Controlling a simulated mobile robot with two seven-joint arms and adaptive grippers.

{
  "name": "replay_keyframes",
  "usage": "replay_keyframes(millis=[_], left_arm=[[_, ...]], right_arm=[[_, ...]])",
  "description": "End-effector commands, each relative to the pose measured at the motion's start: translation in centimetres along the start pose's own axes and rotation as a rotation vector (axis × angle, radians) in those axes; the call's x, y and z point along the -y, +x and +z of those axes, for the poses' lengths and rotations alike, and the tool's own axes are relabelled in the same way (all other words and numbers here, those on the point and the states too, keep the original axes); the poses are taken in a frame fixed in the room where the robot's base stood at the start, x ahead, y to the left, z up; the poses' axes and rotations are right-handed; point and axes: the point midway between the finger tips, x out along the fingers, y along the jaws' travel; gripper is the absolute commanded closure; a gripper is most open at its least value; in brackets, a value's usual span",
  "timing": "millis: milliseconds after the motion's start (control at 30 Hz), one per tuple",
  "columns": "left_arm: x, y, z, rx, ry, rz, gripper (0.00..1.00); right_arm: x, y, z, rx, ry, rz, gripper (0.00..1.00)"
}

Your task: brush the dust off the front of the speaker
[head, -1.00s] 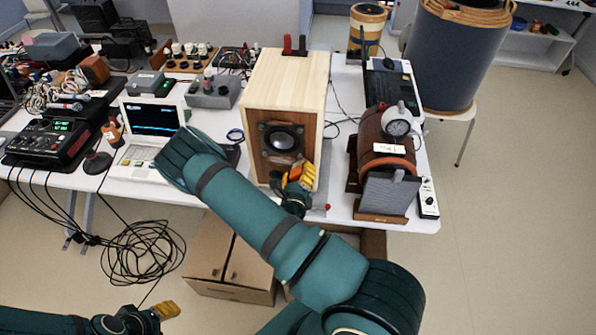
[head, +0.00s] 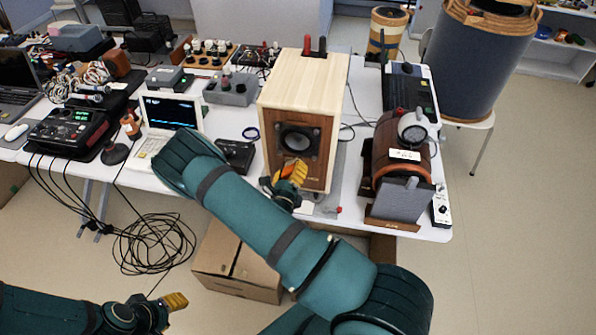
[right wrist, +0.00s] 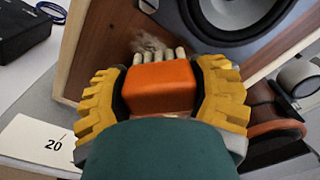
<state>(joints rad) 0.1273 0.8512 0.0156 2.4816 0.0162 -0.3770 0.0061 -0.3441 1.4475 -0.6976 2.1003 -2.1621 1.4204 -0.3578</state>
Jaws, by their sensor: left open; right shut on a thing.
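The speaker (head: 303,84) is a pale wooden box with a brown front and a dark round cone, standing at the table's front edge. My right gripper (head: 291,172) is below the cone, at the lower front panel. In the right wrist view its yellow fingers are shut on an orange brush (right wrist: 160,88) with pale bristles. The bristle tips are at the brown panel, by a small patch of greyish dust (right wrist: 148,43); exact contact is unclear. The cone's lower part shows above right. My left gripper (head: 172,302) is open and empty, low at the left, away from the table.
A laptop-like device (head: 172,112) and a black box (head: 236,154) stand left of the speaker. A brown drum-shaped device with a gauge (head: 415,134) stands close on its right.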

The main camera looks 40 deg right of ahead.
Motion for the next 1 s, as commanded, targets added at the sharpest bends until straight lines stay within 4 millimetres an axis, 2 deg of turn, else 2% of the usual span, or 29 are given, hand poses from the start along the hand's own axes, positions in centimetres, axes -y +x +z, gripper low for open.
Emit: replay_keyframes(millis=[700, 1000], left_arm=[[0.1, 0.3, 0.0, 0.000, 0.000, 0.000, 0.53], [0.1, 0.2, 0.0, 0.000, 0.000, 0.000, 0.53]], right_arm=[[-2.9, 0.3, 3.0, 0.002, 0.002, 0.000, 0.71], [-3.0, 0.3, 3.1, 0.002, 0.002, -0.001, 0.71]])
